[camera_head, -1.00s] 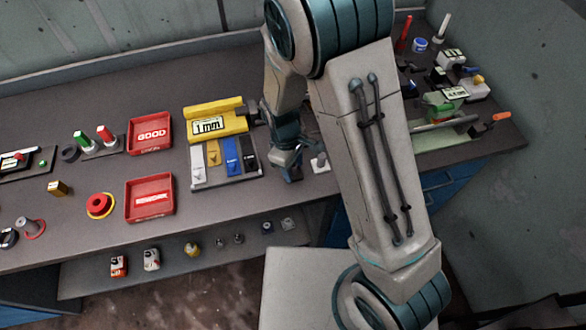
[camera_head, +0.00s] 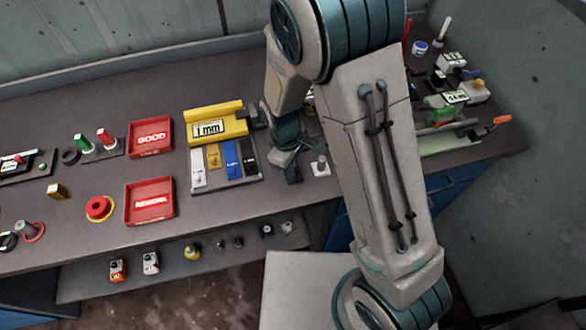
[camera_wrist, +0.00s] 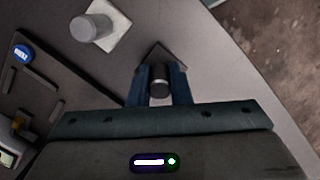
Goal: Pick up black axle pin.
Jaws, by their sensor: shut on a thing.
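The black axle pin (camera_wrist: 160,80) is a short dark cylinder with a pale rim, held between the two blue fingers of my gripper (camera_wrist: 161,84) in the wrist view. A small dark square base (camera_wrist: 165,54) shows just beyond the pin. I cannot tell whether the pin is clear of it. In the head view my gripper (camera_head: 289,158) is over the bench, right of the row of coloured pieces. The pin is hidden there. The dark base (camera_head: 293,174) partly shows below the gripper.
A grey pin on a white square base (camera_head: 320,167) stands close by on the right; it also shows in the wrist view (camera_wrist: 92,27). The coloured-piece rack (camera_head: 226,181) and yellow 1 mm gauge (camera_head: 214,124) are on the left. The bench's front edge is near.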

